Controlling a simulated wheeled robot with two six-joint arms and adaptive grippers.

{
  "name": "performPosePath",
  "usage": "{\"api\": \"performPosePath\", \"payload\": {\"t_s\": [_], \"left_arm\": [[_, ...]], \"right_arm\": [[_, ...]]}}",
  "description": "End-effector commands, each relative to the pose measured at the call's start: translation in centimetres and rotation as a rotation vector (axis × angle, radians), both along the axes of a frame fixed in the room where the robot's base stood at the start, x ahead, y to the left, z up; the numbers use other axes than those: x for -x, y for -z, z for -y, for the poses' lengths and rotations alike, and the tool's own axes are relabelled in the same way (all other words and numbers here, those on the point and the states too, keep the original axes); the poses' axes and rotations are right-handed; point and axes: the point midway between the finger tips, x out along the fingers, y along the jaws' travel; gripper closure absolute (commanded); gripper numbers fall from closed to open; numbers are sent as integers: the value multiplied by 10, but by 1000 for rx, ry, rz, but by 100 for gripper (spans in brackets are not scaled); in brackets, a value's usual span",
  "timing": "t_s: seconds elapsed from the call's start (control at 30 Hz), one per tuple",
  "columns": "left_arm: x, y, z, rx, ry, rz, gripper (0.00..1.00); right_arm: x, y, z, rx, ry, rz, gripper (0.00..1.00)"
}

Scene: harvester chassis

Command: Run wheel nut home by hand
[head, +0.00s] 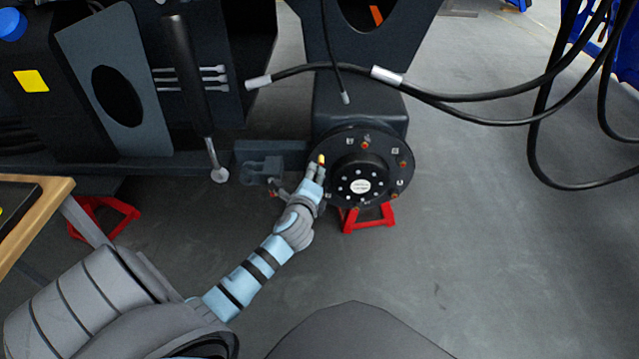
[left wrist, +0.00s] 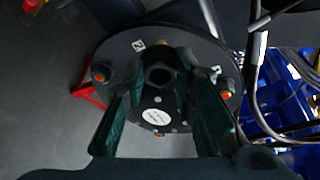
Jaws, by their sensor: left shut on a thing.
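The wheel hub (head: 381,151) is a dark round flange with a raised centre, a white centre label, small numbered tags and several orange-tipped studs around its rim. It also fills the middle of the left wrist view (left wrist: 190,55). My left gripper (head: 314,172) is at the left edge of the hub, by a yellow-tipped stud (head: 321,159). In the left wrist view its two fingers (left wrist: 164,85) are shut on a dark hexagonal wheel nut (left wrist: 160,74). The nut lines up with the flange; whether it is on the thread I cannot tell. My right gripper is not in view.
A red stand (head: 368,219) is below the hub. Black hoses (head: 460,98) hang at the right, and a lever (head: 190,80) stands at the left. A wooden table edge (head: 40,215) is at the far left. The floor right of the hub is clear.

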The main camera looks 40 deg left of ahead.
Motion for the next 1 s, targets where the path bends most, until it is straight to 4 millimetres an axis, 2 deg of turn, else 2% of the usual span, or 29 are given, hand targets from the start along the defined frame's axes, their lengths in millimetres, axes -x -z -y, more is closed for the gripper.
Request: {"api": "performPosePath", "payload": {"t_s": [0.03,0.13,0.4,0.63,1.0], "left_arm": [[0,30,5,-32,49,30,100],[-2,41,16,-71,119,82,100],[-3,37,22,-83,148,108,100],[-1,35,22,-87,144,102,100],[-38,37,-6,-88,142,103,100]], "right_arm": [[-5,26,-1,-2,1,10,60],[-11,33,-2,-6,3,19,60],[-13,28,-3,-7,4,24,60],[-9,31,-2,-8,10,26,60],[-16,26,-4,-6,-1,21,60]]}}
